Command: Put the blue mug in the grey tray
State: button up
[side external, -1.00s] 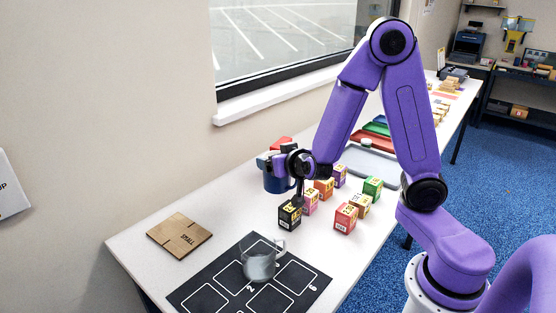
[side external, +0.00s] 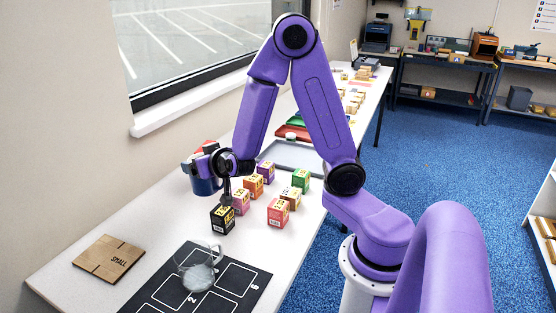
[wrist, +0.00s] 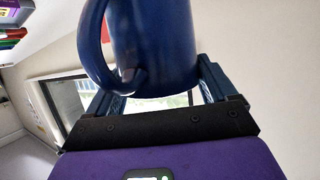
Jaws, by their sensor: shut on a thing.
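The blue mug (side external: 207,186) is at my gripper, by the wall side of the table and behind the small boxes. In the wrist view the blue mug (wrist: 160,45) fills the top middle, its handle on the left. My gripper (wrist: 158,85) is shut on it, one finger on each side. In the side view my gripper (side external: 204,165) partly covers the mug. I cannot tell whether the mug's base touches the table. The grey tray (side external: 286,155) lies flat farther along the table, partly behind my arm; its visible part is empty.
Several small coloured boxes, including a black one (side external: 222,219) and a red one (side external: 278,212), stand beside the mug. A clear glass mug (side external: 198,270) is on the black mat (side external: 235,290). A flat brown carton (side external: 108,258) lies left. Red (side external: 293,133) and green trays lie beyond the grey tray.

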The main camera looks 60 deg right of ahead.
jog(key=d+r+m+g+h, duration=0.1)
jog(key=d+r+m+h, duration=0.1)
jog(key=d, duration=1.9)
jog(key=s+d+f+m+g+h, duration=0.1)
jog(key=s+d+m+g+h, duration=0.1)
jog(key=s+d, duration=1.4)
jog(key=shift+w+d+f, duration=1.2)
jog(key=shift+d+f, duration=0.45)
jog(key=shift+f, duration=0.6)
jog(key=shift+w+d+f, duration=1.2)
jog(key=shift+d+f, duration=0.5)
jog(key=shift+f, duration=0.5)
jog(key=shift+w+d+f, duration=1.2)
jog(key=shift+d+f, duration=0.45)
jog(key=shift+f, duration=0.6)
